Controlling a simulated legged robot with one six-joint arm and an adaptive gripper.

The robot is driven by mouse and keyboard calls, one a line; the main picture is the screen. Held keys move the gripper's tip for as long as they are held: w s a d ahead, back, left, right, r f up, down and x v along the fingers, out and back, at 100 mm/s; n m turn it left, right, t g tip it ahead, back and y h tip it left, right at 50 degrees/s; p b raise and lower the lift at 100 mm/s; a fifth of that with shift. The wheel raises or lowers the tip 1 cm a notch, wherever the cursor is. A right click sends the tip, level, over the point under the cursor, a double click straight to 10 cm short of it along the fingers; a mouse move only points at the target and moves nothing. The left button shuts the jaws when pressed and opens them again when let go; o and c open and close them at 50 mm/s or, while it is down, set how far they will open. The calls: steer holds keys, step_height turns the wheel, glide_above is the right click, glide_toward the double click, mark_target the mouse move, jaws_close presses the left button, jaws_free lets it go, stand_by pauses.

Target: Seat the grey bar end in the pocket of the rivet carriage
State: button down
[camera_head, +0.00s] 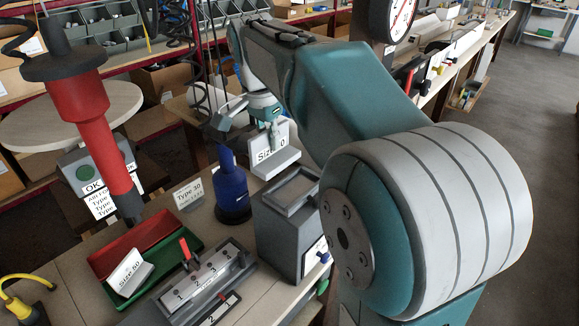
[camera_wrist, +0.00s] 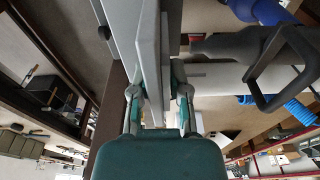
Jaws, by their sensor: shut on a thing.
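My gripper (camera_head: 268,126) points down and is shut on a pale grey L-shaped piece (camera_head: 282,158) labelled "Size", its number partly covered by a finger. In the wrist view my gripper (camera_wrist: 160,92) has its fingers on both sides of the grey plate (camera_wrist: 151,50). I cannot tell for sure whether this piece is the grey bar end. A dark grey box with a framed top (camera_head: 282,220) stands just below and in front of it. A grey block (camera_head: 207,283) numbered 1, 2, 3 with a red lever lies at the front; I cannot tell which is the rivet carriage.
A blue bottle-shaped tool (camera_head: 232,190) stands left of the grey box, near a "Type 30" sign (camera_head: 188,193). A red and green tray (camera_head: 165,233) holds a "Size 50" piece (camera_head: 130,272). A red hanging tool (camera_head: 95,120) hangs over the tray. Shelves with bins are behind.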

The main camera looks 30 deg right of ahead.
mark_target(286, 149)
steer(key=d+f, duration=0.3)
steer(key=f, duration=0.1)
steer(key=shift+s+d+f, duration=0.1)
steer(key=shift+d+f, duration=0.2)
steer(key=shift+d, duration=0.1)
steer(key=f, duration=0.4)
steer(key=shift+d, duration=0.35)
steer(key=c, duration=0.6)
jaws_free()
steer(key=shift+f, duration=0.1)
